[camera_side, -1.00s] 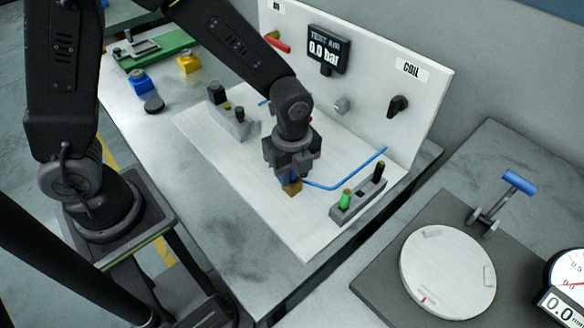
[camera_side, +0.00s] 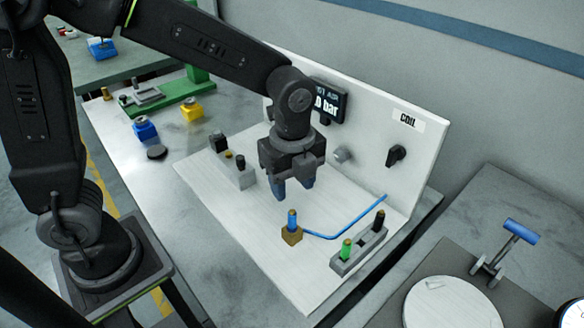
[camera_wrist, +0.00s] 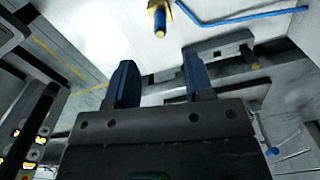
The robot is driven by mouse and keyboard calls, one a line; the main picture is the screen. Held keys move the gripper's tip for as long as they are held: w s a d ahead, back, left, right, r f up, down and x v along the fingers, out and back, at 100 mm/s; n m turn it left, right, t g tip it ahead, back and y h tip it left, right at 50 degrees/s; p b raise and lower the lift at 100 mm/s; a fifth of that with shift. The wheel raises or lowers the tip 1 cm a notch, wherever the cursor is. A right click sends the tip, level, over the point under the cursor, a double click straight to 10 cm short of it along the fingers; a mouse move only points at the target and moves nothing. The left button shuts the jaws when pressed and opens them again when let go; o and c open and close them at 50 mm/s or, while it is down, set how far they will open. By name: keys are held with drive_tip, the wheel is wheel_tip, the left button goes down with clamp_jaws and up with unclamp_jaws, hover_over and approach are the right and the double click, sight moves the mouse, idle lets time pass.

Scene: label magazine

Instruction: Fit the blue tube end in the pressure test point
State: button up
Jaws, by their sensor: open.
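A small brass block (camera_side: 291,237) sits on the white board; I take it to be the pressure test point. A blue tube end (camera_side: 292,222) with a brass-coloured tip stands upright at the block; how deep it sits cannot be seen. The blue tube (camera_side: 345,228) runs from the block to the right, up toward the back panel. My gripper (camera_side: 293,187) is open and empty, above and behind the block, clear of the tube end. In the wrist view the brass and blue end (camera_wrist: 158,18) shows at the top, beyond the open fingers (camera_wrist: 157,62).
A grey holder (camera_side: 358,248) with a green-and-brass plug and a black plug stands to the right. Another grey holder (camera_side: 238,176) stands to the left. The white back panel (camera_side: 372,122) carries a display (camera_side: 327,103) and a black knob (camera_side: 396,155). The board's front is clear.

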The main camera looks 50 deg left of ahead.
drive_tip(key=shift+r, duration=1.6)
drive_tip(key=s+a+r+n+t, duration=0.2)
drive_tip(key=s+a+n, duration=0.3)
drive_tip(key=n, duration=0.5)
drive_tip(key=s+a+r+n+t, duration=0.3)
drive_tip(key=s+a+n, duration=0.3)
drive_tip(key=n, duration=0.4)
drive_tip(key=shift+s+r+t, duration=0.3)
drive_tip(key=shift+s+r, duration=0.05)
drive_tip(key=shift+r, duration=0.1)
